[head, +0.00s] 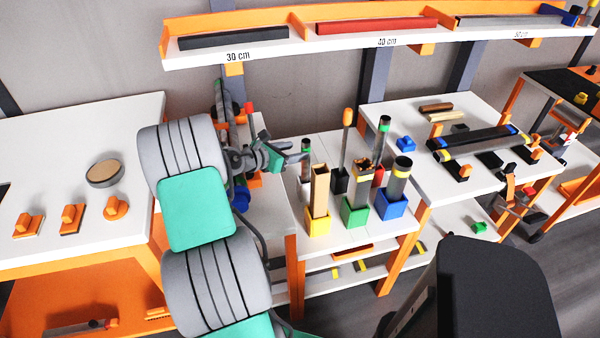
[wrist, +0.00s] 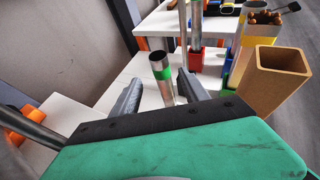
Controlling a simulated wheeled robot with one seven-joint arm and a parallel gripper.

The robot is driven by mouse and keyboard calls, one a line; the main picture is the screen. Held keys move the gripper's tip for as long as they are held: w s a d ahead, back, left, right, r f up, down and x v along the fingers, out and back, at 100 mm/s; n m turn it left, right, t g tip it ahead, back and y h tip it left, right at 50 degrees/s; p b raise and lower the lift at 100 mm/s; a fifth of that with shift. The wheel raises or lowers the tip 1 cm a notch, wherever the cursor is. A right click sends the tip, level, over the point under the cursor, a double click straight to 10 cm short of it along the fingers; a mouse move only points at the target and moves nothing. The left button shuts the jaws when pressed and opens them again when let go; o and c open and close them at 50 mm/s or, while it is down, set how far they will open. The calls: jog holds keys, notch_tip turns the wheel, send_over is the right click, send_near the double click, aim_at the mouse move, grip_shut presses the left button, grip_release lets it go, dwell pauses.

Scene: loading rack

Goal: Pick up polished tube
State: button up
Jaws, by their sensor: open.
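A shiny metal tube (wrist: 167,91) with a green band and a dark open top stands upright in the wrist view. It appears between the two fingers of my gripper (wrist: 159,78), with a gap on both sides. In the head view this tube (head: 305,168) stands at the left of the rack table. My gripper (head: 300,150) is open and empty, close to its upper part from the left. Another shiny tube with a green band (head: 383,130) stands farther back in a red holder (wrist: 195,61). The foot of the near tube is hidden in the wrist view.
A square tan tube (head: 320,190) in a yellow holder (head: 317,222) stands close in front. A green holder (head: 354,214), a blue holder (head: 391,206) and an orange-topped rod (head: 346,135) share the white table (head: 340,242). A shelf (head: 345,43) runs above.

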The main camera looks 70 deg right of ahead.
aim_at(303, 149)
jog(key=x, duration=0.5)
jog(key=shift+s+d+f, duration=0.1)
jog(key=shift+s+d, duration=0.15)
jog(key=shift+s, duration=0.05)
grip_shut()
dwell(1.0)
